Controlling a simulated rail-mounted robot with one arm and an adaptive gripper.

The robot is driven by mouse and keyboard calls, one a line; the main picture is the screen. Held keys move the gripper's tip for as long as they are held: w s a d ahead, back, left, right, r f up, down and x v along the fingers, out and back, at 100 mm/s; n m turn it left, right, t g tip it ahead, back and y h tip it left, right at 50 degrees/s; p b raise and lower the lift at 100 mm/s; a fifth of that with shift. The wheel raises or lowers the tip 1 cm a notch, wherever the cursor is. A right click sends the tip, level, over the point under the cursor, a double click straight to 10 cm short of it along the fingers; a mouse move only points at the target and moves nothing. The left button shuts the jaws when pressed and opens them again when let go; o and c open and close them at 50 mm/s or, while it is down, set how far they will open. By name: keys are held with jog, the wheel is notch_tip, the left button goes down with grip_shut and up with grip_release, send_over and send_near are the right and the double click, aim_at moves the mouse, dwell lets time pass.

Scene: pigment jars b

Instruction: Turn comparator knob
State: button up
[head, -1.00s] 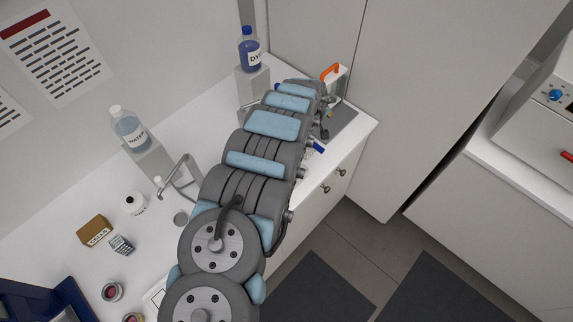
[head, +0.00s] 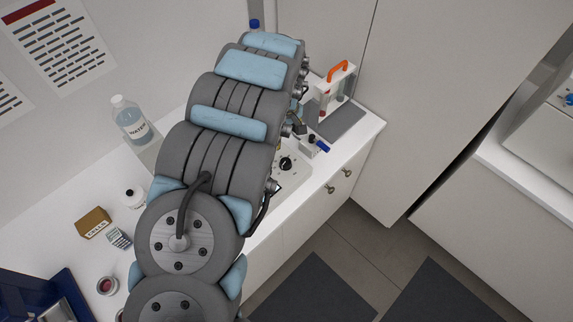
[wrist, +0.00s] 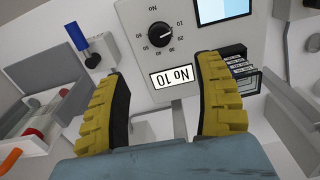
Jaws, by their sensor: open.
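The comparator (wrist: 225,38) is a light grey panel with a black knob (wrist: 160,34), a numbered dial around it, a blue screen and a "No 10" label. In the wrist view my gripper (wrist: 160,90) is open, its two yellow fingers spread below the knob and label, with nothing between the fingertips. The knob stands clear of both fingers. In the head view the knob (head: 286,163) shows on the comparator's pale top (head: 293,178), just right of my arm. My arm hides the rest of the comparator and my gripper there.
A rack with an orange handle (head: 338,70) stands on a grey mat (head: 340,124) at the counter's right end. A small device with a blue lever (head: 321,146) is beside the comparator. A water bottle (head: 130,120) stands at the back left. Dark slides (wrist: 240,72) lie near the right finger.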

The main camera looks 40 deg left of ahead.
jog(key=f, duration=0.2)
send_over(286, 162)
jog(key=shift+w+f+p, duration=0.1)
jog(key=shift+f+p, duration=0.35)
jog(key=shift+f, duration=2.85)
jog(key=shift+d+f, duration=0.1)
jog(key=shift+f, duration=3.3)
jog(key=c, duration=1.2)
